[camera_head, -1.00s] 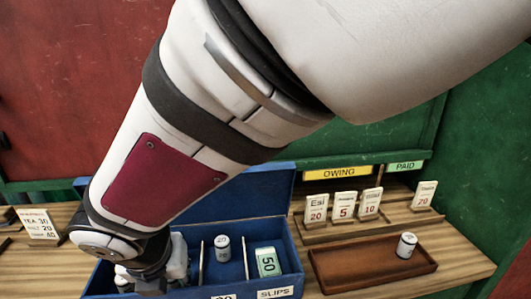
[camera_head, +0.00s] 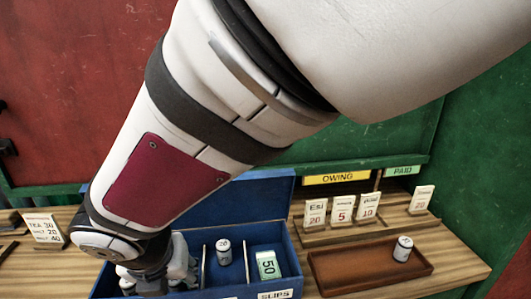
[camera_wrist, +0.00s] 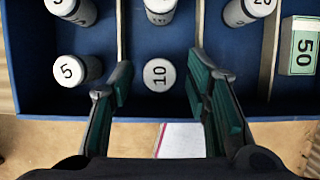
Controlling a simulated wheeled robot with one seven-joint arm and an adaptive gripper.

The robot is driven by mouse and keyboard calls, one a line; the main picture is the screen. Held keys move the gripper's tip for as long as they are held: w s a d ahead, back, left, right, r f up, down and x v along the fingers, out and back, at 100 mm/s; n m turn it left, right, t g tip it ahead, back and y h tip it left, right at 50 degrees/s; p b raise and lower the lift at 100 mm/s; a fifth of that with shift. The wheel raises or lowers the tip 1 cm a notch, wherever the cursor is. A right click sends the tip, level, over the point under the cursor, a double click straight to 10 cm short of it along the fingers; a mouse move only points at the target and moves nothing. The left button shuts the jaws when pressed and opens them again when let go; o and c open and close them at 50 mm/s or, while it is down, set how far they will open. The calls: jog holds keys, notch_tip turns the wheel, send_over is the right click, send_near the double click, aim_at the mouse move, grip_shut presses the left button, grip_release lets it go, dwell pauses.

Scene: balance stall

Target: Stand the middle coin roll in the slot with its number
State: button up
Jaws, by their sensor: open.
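A white coin roll marked 10 (camera_wrist: 159,76) stands upright in the middle slot of the blue box (camera_head: 262,187), in the wrist view. My gripper (camera_wrist: 160,84) is open, with one finger on each side of this roll. Gaps show between the roll and both fingers. In the head view my gripper (camera_head: 155,280) is over the box's left part and hides those slots. Another roll (camera_wrist: 160,9) stands behind it in the same slot. Another white coin roll (camera_head: 403,249) stands on the brown tray (camera_head: 340,281); its number is too small to read surely.
Rolls marked 5 (camera_wrist: 72,70) stand in the left slot. A roll marked 20 (camera_head: 223,254) stands in the right slot, beside a green 50 bundle (camera_head: 267,265). Thin dividers (camera_wrist: 181,40) separate the slots. Number cards (camera_head: 341,209) stand on a rack behind the tray.

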jog(key=a+p+v, duration=0.1)
jog(key=p+v, duration=0.8)
jog(key=v, duration=0.1)
jog(key=w+d+r+m+h, duration=0.1)
jog(key=d+r+m, duration=0.3)
jog(key=d+m, duration=0.6)
jog(key=w+d+r+m+h, duration=0.15)
jog(key=d+r+m, duration=0.4)
jog(key=d, duration=0.75)
jog(key=s+d+m+y, duration=0.1)
jog(key=s+d+m, duration=1.1)
jog(key=m, duration=1.1)
jog(key=d, duration=0.3)
jog(key=shift+s+r+g, duration=0.3)
jog(key=shift+s+r, duration=0.05)
jog(key=shift+r, duration=0.05)
jog(key=shift+y, duration=0.25)
